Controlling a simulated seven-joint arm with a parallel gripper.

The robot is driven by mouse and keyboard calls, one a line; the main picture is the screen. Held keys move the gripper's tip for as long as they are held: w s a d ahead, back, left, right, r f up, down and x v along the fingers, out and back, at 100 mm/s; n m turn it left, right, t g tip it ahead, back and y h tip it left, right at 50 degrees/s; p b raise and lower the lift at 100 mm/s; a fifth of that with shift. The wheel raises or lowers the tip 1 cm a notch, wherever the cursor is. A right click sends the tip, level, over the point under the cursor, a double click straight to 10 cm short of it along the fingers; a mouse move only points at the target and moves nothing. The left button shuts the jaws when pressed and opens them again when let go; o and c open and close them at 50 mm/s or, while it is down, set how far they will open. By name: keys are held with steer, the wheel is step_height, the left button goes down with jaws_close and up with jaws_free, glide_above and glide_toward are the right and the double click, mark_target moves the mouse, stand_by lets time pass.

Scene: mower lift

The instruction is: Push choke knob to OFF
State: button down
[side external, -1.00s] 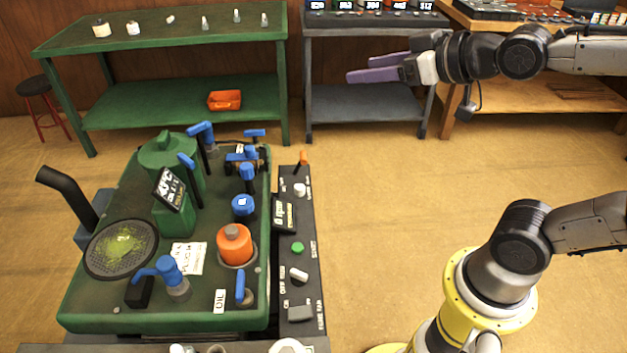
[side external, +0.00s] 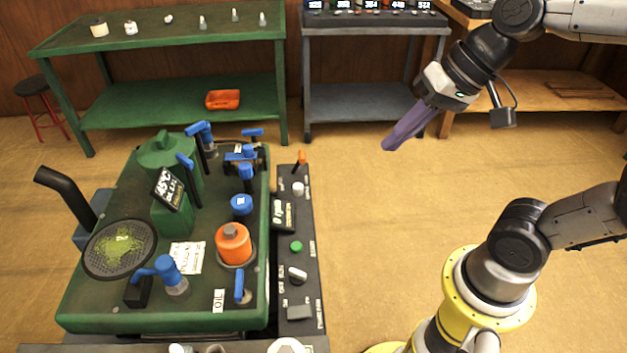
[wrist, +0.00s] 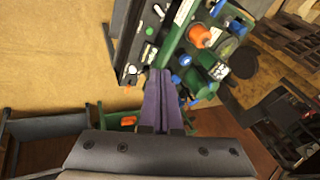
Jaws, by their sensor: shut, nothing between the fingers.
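The control panel (side external: 312,258) is a dark strip along the right side of the green mower. Near its far end stand a white knob (side external: 298,188) and an orange-tipped lever (side external: 301,158). Another white knob (side external: 297,275), with an OFF label beside it, sits nearer the camera. I cannot read which one is marked choke. My gripper (side external: 393,141) has purple fingers, shut and empty, pointing down and left in the air to the right of the panel, clear of it. In the wrist view the fingers (wrist: 160,74) point toward the panel (wrist: 131,48).
A green button (side external: 296,246) and a grey switch (side external: 299,312) are also on the panel. An orange cap (side external: 232,247) and several blue-handled parts stand on the mower's green deck (side external: 110,305). A green bench (side external: 165,40) stands behind.

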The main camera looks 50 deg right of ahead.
mark_target(303, 190)
steer(key=w+d+f+m+y, duration=0.2)
steer(key=w+d+f+m, duration=0.3)
steer(key=w, duration=0.5)
steer(key=w+d+f+m+y, duration=0.1)
steer(key=w+d+f+m, duration=0.15)
steer(key=w+m, duration=0.55)
steer(key=w+d+f+m+y, duration=0.1)
steer(key=d+f+m, duration=0.2)
steer(key=d+f, duration=0.55)
steer(key=w+d+f+m, duration=0.2)
steer(key=d+f+m, duration=0.25)
steer(key=f, duration=0.65)
steer(key=shift+n, duration=0.45)
steer(key=x, duration=0.3)
steer(key=a+x, duration=0.1)
steer(key=x, duration=0.3)
steer(key=r+x, duration=0.1)
steer(key=x, duration=0.2)
steer(key=shift+w+a+f, duration=0.2)
steer(key=shift+a, duration=0.25)
steer(key=shift+w+a, duration=0.5)
steer(key=shift+a, duration=0.2)
